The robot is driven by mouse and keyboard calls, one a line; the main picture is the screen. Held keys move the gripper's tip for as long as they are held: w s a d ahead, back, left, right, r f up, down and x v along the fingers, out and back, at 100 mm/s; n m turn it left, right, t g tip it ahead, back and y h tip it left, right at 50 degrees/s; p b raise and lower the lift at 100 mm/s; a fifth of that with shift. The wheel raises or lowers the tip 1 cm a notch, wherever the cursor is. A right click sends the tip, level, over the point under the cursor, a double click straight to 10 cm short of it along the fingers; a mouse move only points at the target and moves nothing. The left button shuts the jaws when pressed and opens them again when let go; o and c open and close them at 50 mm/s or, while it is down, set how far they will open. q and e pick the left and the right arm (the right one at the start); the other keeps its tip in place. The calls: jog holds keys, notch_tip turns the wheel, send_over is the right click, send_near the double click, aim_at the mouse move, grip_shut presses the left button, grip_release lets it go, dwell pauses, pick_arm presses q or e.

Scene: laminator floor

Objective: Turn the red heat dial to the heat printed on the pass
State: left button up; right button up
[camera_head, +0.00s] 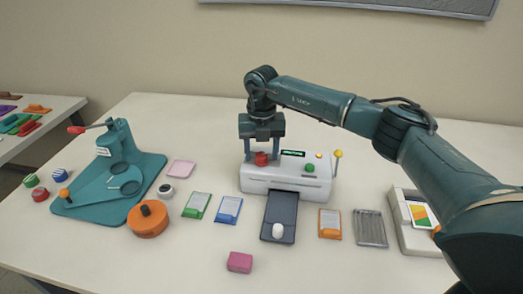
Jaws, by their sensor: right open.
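The white laminator (285,183) stands in the middle of the table. Its red heat dial (261,159) is on the top left of the machine. My right gripper (262,154) points down over the dial, open, with one finger on each side of it. I cannot tell whether the fingers touch the dial. A card (422,216) with orange, yellow and green colours lies in a pale tray (408,238) at the right. I cannot tell which item is the pass, and no printed heat is legible. The dial's setting is too small to read. My left gripper is not in view.
The laminator also has a green knob (309,168), a yellow-tipped lever (338,155) and a small green display (293,153). A dark tray (279,207) lies before it. A teal press (113,180) stands left. A pink block (240,262) lies in front.

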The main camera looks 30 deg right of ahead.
aim_at(262, 155)
notch_tip(262, 155, up, 13)
jog(key=b, duration=0.1)
jog(key=shift+r, duration=0.15)
dwell(0.7)
